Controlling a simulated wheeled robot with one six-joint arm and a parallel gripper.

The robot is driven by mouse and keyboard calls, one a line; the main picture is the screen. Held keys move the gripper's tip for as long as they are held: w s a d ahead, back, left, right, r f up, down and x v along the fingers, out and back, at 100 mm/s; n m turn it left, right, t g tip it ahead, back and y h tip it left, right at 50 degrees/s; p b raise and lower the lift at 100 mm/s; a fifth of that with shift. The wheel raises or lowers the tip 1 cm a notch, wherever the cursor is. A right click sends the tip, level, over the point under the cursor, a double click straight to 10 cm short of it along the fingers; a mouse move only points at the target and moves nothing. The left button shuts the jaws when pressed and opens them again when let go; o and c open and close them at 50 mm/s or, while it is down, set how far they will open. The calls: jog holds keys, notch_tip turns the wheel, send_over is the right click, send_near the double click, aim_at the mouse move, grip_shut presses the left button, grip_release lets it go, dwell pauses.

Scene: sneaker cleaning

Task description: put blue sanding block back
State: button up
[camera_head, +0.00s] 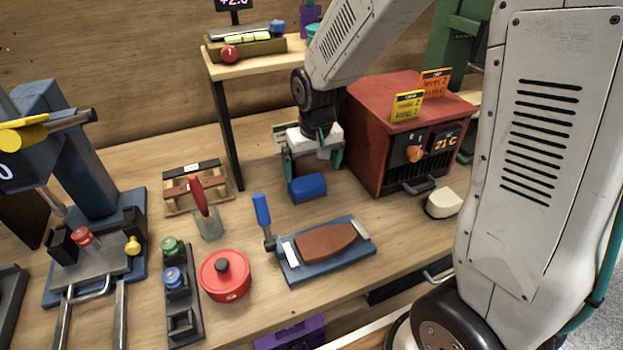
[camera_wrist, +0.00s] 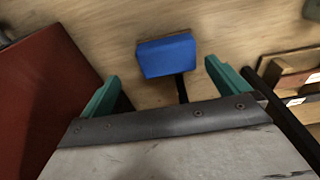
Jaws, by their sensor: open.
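The blue sanding block (camera_head: 307,187) lies on the wooden workbench in the head view, just in front of my gripper (camera_head: 314,172). The block (camera_wrist: 167,56) also shows in the wrist view, ahead of and between the two green fingers. My gripper (camera_wrist: 160,82) is open, with its fingers apart and nothing between the tips. A thin dark shape extends from the block's lower edge toward the gripper; I cannot tell what it is.
A red box oven (camera_head: 378,135) stands close right of my gripper. A shelf leg (camera_head: 227,135) and a wooden rack (camera_head: 174,205) stand to the left. A blue clamp board (camera_head: 287,272) with a brown sole lies in front. A cream block (camera_head: 444,203) lies at right.

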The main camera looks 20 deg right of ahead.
aim_at(314, 186)
jog(key=s+d+r, duration=0.2)
jog(key=s+r, duration=1)
jog(key=r, duration=0.2)
jog(key=s+d+r, duration=0.1)
jog(key=s+r, duration=0.1)
jog(key=s, duration=1.1)
jog(key=shift+s, duration=0.15)
